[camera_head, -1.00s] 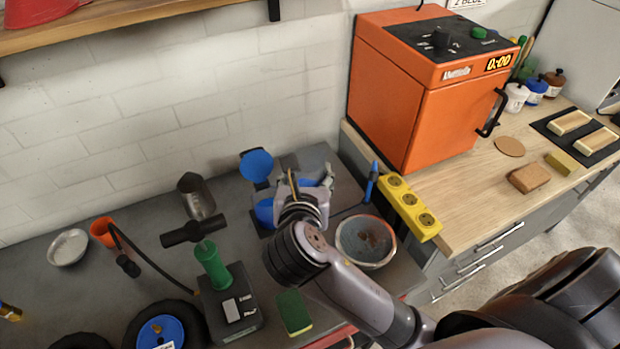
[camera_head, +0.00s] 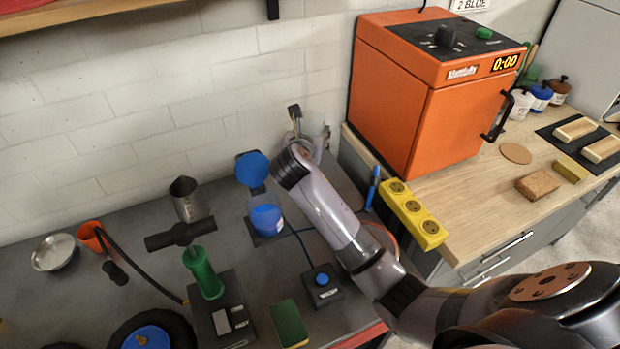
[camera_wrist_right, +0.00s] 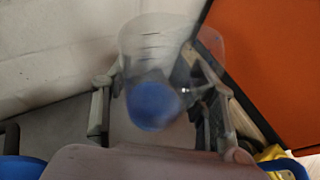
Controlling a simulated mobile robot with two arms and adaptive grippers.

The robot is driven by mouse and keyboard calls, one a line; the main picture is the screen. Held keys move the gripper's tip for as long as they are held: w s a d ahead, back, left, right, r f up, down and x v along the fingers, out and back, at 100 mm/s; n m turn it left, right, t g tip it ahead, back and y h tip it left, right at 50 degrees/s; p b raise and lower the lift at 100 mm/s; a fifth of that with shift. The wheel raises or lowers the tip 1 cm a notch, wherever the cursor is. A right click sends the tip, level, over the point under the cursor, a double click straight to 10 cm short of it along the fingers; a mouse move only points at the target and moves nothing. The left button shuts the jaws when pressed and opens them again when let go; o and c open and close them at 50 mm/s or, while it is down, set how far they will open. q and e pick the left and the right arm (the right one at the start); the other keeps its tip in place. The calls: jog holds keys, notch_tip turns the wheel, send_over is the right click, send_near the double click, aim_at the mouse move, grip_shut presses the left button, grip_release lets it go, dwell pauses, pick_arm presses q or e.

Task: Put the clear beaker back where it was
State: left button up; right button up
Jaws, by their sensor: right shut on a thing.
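My right gripper (camera_head: 311,143) is at the back of the dark bench, left of the orange oven. In the wrist view my right gripper (camera_wrist_right: 158,88) has its fingers on both sides of the clear beaker (camera_wrist_right: 150,48), shut on it. The beaker is see-through with faint graduation marks, and blue shows at its lower part. I cannot tell whether the blue is inside it or seen through it. In the head view the beaker is mostly hidden by the gripper. My left gripper is not in view.
An orange oven (camera_head: 425,100) stands close on the right. A blue container (camera_head: 265,218) with a round blue disc (camera_head: 253,169) behind it, a metal jug (camera_head: 186,200) and a button box (camera_head: 322,284) are on the bench. A yellow socket strip (camera_head: 412,214) edges the wooden counter.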

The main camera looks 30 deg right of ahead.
notch_tip(320, 180, down, 14)
jog(key=shift+f+b, duration=0.1)
jog(key=shift+b, duration=0.5)
jog(key=shift+f, duration=0.1)
jog(key=o, duration=1.3)
jog(key=v, duration=0.7)
jog(key=shift+s+a+r, duration=0.15)
jog(key=shift+r, duration=0.1)
